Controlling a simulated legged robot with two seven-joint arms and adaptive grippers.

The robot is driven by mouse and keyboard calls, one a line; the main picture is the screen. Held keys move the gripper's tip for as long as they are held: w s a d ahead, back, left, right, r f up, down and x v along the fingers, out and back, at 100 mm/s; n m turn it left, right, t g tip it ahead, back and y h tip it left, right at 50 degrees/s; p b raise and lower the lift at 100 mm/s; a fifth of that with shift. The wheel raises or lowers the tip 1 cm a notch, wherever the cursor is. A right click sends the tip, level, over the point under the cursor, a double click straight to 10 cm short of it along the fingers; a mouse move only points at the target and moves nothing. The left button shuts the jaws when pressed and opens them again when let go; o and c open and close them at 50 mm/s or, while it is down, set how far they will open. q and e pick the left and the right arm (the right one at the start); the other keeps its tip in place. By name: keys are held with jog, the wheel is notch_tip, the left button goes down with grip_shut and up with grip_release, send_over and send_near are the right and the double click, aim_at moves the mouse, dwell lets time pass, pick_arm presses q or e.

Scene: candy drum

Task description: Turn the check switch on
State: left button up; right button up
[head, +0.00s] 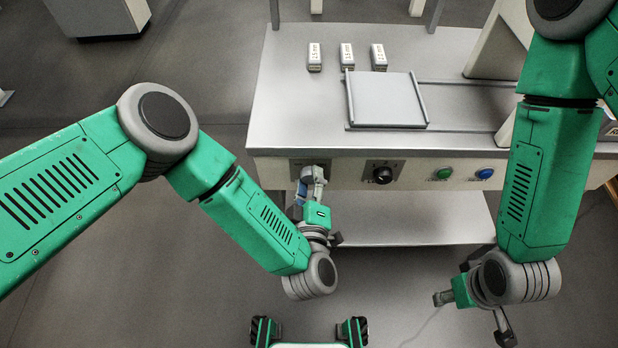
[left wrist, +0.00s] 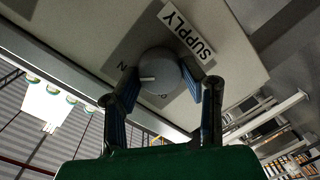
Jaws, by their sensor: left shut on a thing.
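A grey round knob (left wrist: 160,72) with a white mark sits on a dark plate beside a label (left wrist: 187,30) reading SUPPLY. The mark points toward the left of the left wrist view, near a letter N. My left gripper (left wrist: 166,86) is shut on this knob, one finger on each side. In the head view my left gripper (head: 312,180) hides most of it at the panel's left. A second, black knob (head: 384,175) stands to its right, untouched; its label is too small to read. My right gripper (head: 474,316) is open and empty, low at the right.
A green button (head: 443,173) and a blue button (head: 485,173) sit further right on the front panel. Three small white blocks (head: 347,56) and a grey tray (head: 386,98) rest on the bench top (head: 290,110). A lower shelf (head: 410,218) juts out below.

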aim_at(314, 154)
pick_arm(q)
jog(key=shift+s+d+f, duration=0.1)
jog(key=shift+s+f, duration=0.05)
jog(key=shift+f, duration=0.05)
jog(key=o, duration=1.1)
jog(key=shift+o, duration=0.2)
jog(key=shift+d, duration=0.1)
notch_tip(314, 154, up, 9)
jog(key=shift+r, duration=0.35)
jog(key=shift+d+r, duration=0.15)
jog(key=shift+d, duration=0.05)
jog(key=shift+w, duration=0.2)
jog(key=shift+a, duration=0.2)
